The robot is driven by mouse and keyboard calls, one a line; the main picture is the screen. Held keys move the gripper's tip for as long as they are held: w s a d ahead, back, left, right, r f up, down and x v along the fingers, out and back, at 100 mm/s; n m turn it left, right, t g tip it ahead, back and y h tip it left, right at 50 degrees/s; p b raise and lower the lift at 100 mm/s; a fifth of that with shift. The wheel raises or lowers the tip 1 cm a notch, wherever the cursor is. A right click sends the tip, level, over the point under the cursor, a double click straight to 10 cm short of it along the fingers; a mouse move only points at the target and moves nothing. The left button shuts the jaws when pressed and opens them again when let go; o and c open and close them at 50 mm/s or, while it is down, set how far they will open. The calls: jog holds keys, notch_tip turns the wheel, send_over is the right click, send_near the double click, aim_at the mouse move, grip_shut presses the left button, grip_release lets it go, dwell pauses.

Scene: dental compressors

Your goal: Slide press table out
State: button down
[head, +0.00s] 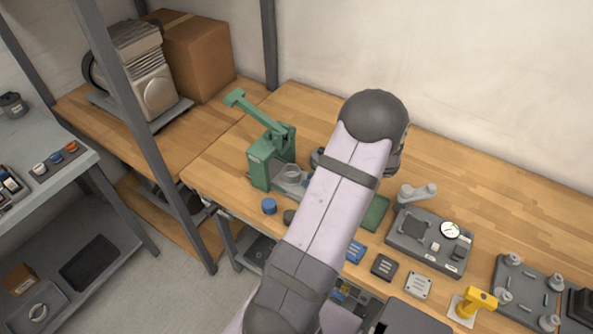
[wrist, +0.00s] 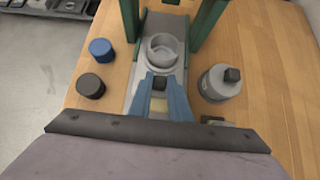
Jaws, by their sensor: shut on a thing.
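The green press (head: 262,165) stands on the wooden bench in the head view, its lever (head: 250,108) raised to the upper left. Its grey press table (head: 288,187) reaches out at the front and bears a round grey cup. In the wrist view the press table (wrist: 182,25) lies between the green uprights (wrist: 204,25), with the cup (wrist: 163,52) near its middle. My gripper (wrist: 160,83) has its blue fingers shut on a small dark knob at the near end of the table, just below the cup. In the head view my arm hides the gripper.
A blue cap (wrist: 101,49) and a black cap (wrist: 91,86) stand left of the press table. A grey bottle-like part (wrist: 220,83) stands close on the right. A gauge fixture (head: 430,240) and a yellow tool (head: 473,305) are farther right on the bench.

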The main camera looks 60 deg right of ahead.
jog(key=shift+s, duration=1.95)
jog(key=c, duration=1.6)
grip_release()
jog(key=shift+s, duration=0.15)
jog(key=shift+c, duration=0.2)
jog(key=b+v, duration=0.1)
jog(key=v, duration=0.6)
jog(key=shift+r+b, duration=0.2)
jog(key=shift+b, duration=0.2)
